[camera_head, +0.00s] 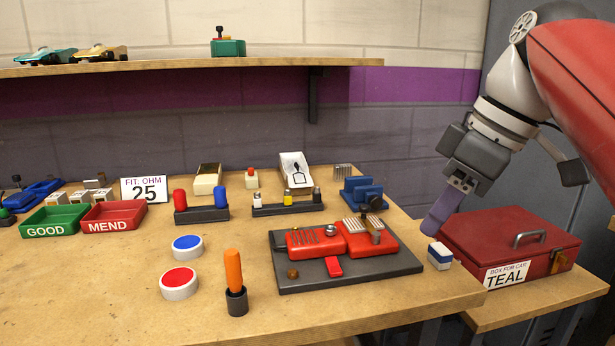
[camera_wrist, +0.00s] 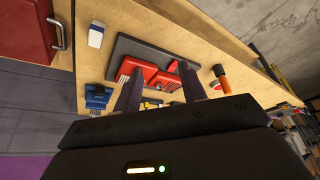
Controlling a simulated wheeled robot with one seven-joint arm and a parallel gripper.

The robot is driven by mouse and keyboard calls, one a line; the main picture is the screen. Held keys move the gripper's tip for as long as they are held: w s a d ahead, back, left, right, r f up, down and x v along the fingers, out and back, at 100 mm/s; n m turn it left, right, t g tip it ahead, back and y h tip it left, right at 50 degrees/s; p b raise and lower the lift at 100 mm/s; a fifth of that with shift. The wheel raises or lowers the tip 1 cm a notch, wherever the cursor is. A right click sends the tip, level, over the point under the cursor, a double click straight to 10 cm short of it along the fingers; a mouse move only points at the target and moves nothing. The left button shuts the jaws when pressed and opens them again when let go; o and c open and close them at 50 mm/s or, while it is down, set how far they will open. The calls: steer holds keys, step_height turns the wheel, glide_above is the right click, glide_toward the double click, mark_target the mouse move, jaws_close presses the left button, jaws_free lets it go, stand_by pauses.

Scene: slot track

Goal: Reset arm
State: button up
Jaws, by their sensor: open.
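My gripper (camera_head: 447,208) hangs at the right of the bench, above and beside the blue-and-white block (camera_head: 440,256), with its fingers pointing down. In the wrist view my gripper (camera_wrist: 160,88) shows two dark fingers spread apart with nothing held between them. Beyond the fingers lies the red device on a dark grey plate (camera_wrist: 135,50). The same plate (camera_head: 400,267) lies on the bench in the head view. My arm comes in from the upper right.
A red box labelled TEAL (camera_head: 480,230) stands on a lower surface at the right, close to my gripper. An orange-handled tool (camera_head: 233,270) stands upright in a dark holder. Red and blue round buttons (camera_head: 179,282) sit left of it. A shelf (camera_head: 200,65) runs along the wall.

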steer(key=s+f+m+t+h, duration=0.1)
steer(key=s+f+m, duration=0.3)
steer(key=f, duration=0.9)
steer(key=s+a+f+m+t+h, duration=0.1)
steer(key=s+f+m+t+h, duration=0.1)
steer(key=s+f+m, duration=0.2)
step_height(320, 180, down, 9)
steer(key=m, duration=0.3)
steer(key=shift+s+a+h, duration=0.15)
steer(key=shift+a+h, duration=0.05)
steer(key=shift+h, duration=0.2)
steer(key=shift+r, duration=0.15)
